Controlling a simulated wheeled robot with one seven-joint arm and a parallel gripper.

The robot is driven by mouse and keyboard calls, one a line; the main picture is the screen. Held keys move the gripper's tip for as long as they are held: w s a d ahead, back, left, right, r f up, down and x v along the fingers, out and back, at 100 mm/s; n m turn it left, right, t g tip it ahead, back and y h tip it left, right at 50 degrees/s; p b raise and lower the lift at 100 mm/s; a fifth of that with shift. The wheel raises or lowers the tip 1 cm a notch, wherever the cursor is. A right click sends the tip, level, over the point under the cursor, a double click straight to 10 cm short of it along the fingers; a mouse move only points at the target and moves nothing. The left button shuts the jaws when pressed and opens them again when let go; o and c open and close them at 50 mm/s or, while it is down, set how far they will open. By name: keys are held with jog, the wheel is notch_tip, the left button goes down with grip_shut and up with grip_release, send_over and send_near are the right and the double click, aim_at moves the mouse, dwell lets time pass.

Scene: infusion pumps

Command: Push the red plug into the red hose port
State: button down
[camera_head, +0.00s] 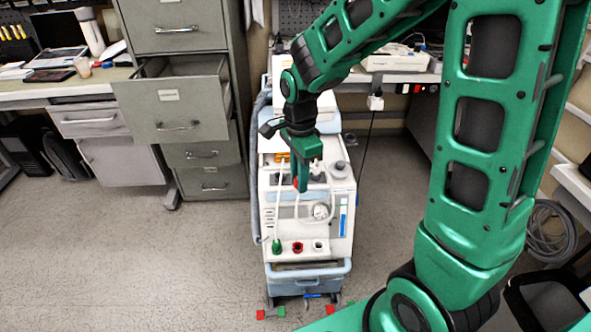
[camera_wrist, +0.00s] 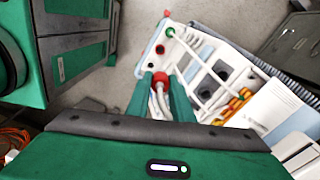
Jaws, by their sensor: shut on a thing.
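My gripper (camera_head: 302,182) is shut on the red plug (camera_wrist: 160,77), in front of the white pump cart (camera_head: 345,190). In the wrist view the red plug sits between my two green fingers, with its white hose trailing back between them. The red hose port (camera_head: 297,247) is on the cart's lower front ledge, between a green plug (camera_head: 277,248) seated at the left and a pale port (camera_head: 319,245) at the right. In the head view the gripper is above the red port and apart from it. The port appears as a dark reddish ring (camera_wrist: 160,49) in the wrist view.
A filing cabinet (camera_head: 185,90) with an open drawer stands left. Red, green and blue pieces show at the cart's base. The floor in front left is clear.

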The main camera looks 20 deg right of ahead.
jog(key=shift+f, duration=12.15)
jog(key=shift+f, duration=1.6)
jog(key=c, duration=1.5)
grip_release()
jog(key=shift+r, duration=0.1)
notch_tip(320, 180, up, 11)
jog(key=shift+f, duration=0.2)
